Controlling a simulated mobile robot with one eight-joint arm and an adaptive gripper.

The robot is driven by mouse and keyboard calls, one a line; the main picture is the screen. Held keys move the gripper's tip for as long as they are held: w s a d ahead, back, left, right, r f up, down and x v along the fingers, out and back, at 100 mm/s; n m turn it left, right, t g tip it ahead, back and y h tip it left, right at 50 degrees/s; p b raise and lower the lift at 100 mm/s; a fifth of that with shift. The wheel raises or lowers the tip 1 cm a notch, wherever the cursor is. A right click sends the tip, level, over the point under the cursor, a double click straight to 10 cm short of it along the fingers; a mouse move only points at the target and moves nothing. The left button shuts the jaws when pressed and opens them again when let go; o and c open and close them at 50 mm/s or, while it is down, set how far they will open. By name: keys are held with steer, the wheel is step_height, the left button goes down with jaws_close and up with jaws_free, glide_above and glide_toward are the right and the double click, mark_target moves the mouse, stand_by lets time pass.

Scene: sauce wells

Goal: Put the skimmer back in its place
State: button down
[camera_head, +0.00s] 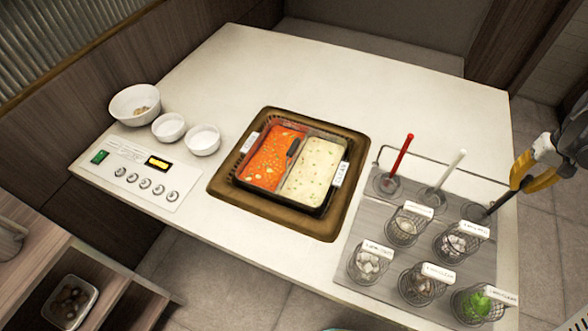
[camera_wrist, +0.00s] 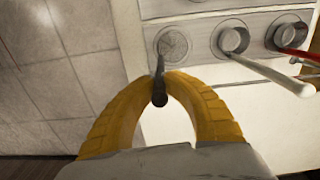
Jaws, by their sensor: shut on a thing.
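My gripper (camera_head: 521,187) is at the right edge of the counter, its yellow fingers shut on the dark handle of the skimmer (camera_head: 499,205). The handle slants down to the left, toward the back-right well (camera_head: 475,211) of the rack. In the wrist view the skimmer (camera_wrist: 159,80) runs from between the fingertips (camera_wrist: 160,90) to a round well (camera_wrist: 172,43), where a mesh disc shows. I cannot tell whether it touches the well's bottom. A red-handled utensil (camera_head: 401,154) and a white-handled utensil (camera_head: 449,169) stand in the other two back wells.
Several labelled baskets of food (camera_head: 447,240) fill the rack's front. A divided hot pot (camera_head: 335,190) with red and pale broth sits in the counter's middle. White bowls (camera_head: 203,140) and a control panel (camera_head: 140,170) are at left. The counter's back (camera_head: 400,90) is clear.

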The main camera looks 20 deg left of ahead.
steer(key=shift+f, duration=0.2)
steer(key=c, duration=0.5)
jaws_free()
steer(key=shift+r, duration=0.1)
steer(key=shift+r+p, duration=3.6)
steer(key=shift+r, duration=1.9)
steer(key=shift+f, duration=0.1)
